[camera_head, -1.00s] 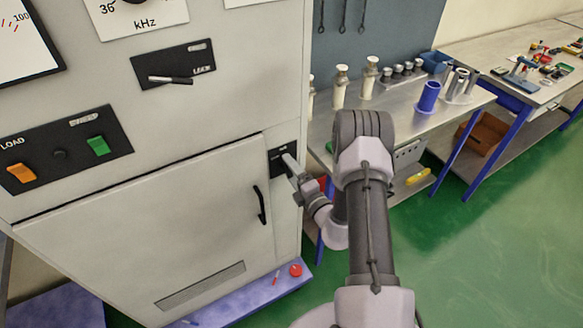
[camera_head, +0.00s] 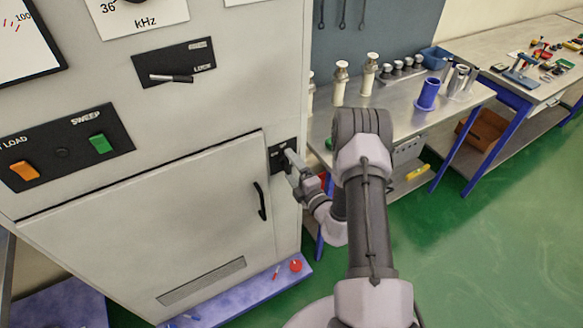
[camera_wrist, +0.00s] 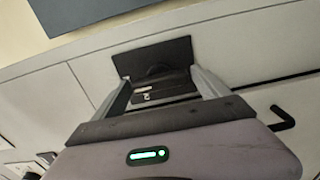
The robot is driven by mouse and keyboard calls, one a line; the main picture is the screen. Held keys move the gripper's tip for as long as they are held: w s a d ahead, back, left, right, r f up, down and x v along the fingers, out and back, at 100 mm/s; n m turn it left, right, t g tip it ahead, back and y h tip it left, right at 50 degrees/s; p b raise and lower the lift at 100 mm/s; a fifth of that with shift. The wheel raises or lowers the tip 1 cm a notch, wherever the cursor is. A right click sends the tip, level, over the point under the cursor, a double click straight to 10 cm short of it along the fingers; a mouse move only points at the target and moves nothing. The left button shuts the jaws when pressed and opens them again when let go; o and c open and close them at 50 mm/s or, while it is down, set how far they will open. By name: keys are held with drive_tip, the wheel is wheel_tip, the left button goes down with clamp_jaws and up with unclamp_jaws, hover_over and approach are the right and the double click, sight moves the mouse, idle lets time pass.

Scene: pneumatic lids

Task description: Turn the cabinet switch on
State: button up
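The cabinet switch sits on a small black panel (camera_head: 277,159) at the right edge of the grey cabinet front, right of the door. My gripper (camera_head: 290,156) is up at this panel and covers part of it. In the wrist view the black panel (camera_wrist: 150,56) lies straight ahead, and a dark switch part with a small pale label shows between my two fingers. My gripper (camera_wrist: 163,84) is open, one finger on each side of the dark part. I cannot tell whether the fingers touch it. The switch's position is not clear.
The cabinet door has a black handle (camera_head: 261,201) just below left of the panel; the handle also shows in the wrist view (camera_wrist: 283,118). A metal workbench (camera_head: 402,101) with several parts stands close on the right. A red button (camera_head: 296,265) is on the blue base.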

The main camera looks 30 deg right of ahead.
drive_tip(key=s, duration=1.7)
drive_tip(key=shift+s+d+p, duration=0.2)
drive_tip(key=shift+d+p, duration=0.1)
drive_tip(key=shift+p, duration=0.05)
